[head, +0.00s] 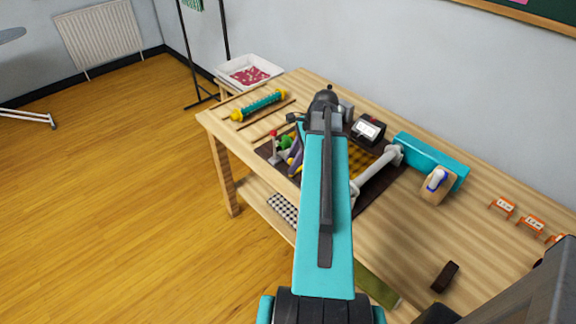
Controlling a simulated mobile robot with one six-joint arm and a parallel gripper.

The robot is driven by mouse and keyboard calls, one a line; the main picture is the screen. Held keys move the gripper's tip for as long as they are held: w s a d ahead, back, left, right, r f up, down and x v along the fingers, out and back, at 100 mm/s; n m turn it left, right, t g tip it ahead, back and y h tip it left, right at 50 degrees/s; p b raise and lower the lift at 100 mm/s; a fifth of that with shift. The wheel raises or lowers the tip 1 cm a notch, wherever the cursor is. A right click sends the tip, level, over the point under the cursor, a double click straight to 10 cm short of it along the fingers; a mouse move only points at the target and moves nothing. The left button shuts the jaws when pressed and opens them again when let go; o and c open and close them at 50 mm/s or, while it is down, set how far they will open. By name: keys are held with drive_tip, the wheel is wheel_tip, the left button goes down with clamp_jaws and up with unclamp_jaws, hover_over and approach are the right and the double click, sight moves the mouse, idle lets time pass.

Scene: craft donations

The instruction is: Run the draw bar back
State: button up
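A pale grey bar (374,176) with thicker ends lies at a slant over a dark mat (386,190) on the wooden table. Its far end is close to a teal box (433,160). It may be the draw bar, but I cannot tell for sure. Its near end is close to my teal arm, which hides part of the table. My gripper (325,98) is at the far end of the arm, over the table and left of the bar, apart from it. Its fingers are too small and dark to tell open from shut.
A teal roller with yellow ends (258,105) lies at the left end of the table (470,235). Colourful small items (287,146) sit left of my arm. A black device (368,131), a wooden block (437,187) and orange-edged tags (502,207) stand right. A white tray (248,72) is behind.

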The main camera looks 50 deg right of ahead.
drive_tip(key=shift+w+a+f, duration=0.15)
drive_tip(key=shift+a+f, duration=0.05)
drive_tip(key=shift+f, duration=0.4)
clamp_jaws()
drive_tip(key=shift+w+d, duration=0.1)
